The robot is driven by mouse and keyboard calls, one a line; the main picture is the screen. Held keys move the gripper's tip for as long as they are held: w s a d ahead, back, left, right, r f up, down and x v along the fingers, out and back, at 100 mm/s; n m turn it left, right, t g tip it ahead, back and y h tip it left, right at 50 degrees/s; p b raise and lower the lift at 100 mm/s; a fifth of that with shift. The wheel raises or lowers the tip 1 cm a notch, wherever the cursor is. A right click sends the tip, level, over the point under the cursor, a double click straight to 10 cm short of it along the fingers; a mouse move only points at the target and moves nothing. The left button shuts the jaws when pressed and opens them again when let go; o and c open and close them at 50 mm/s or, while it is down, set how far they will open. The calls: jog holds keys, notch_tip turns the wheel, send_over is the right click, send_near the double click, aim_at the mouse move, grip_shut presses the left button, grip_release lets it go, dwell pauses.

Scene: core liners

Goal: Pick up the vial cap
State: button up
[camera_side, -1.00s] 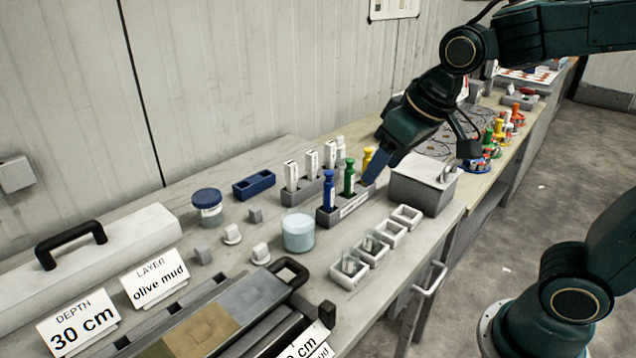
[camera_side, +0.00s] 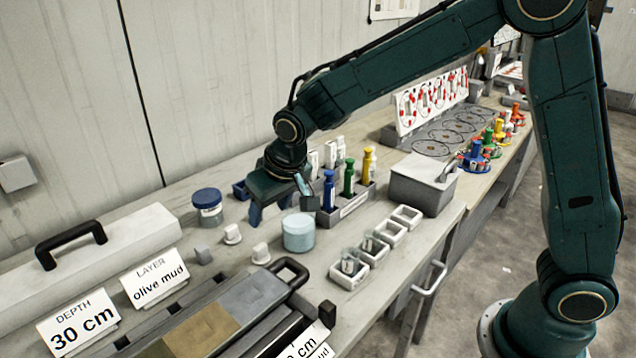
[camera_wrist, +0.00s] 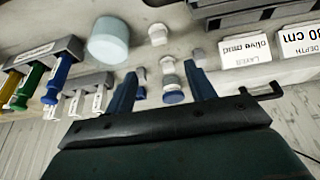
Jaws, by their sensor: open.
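Several small pale stopper-like pieces, which look like vial caps, stand on the bench. In the side view, a white one (camera_side: 232,234), another white one (camera_side: 260,253) and a grey one (camera_side: 203,254) show left of my gripper (camera_side: 280,205). I cannot tell which is the vial cap meant. My gripper is open and empty, low over the bench, left of the vial rack (camera_side: 345,207). In the wrist view, a small grey piece (camera_wrist: 141,75) is close to the left finger of my gripper (camera_wrist: 161,76), and a white one (camera_wrist: 167,64) lies ahead between the fingers.
A blue-lidded jar (camera_side: 207,207) stands left of my gripper and a pale blue tub (camera_side: 298,232) in front. Blue, green and yellow vials stand in the rack. Small white trays (camera_side: 349,275) and a grey box (camera_side: 423,186) are to the right.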

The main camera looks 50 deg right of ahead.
send_near(260, 246)
jog(key=shift+x, duration=2.5)
jog(key=shift+w+a, duration=0.15)
jog(key=shift+w, duration=0.05)
jog(key=shift+x, duration=2.5)
jog(key=shift+s, duration=0.15)
jog(key=shift+c, duration=0.4)
grip_shut()
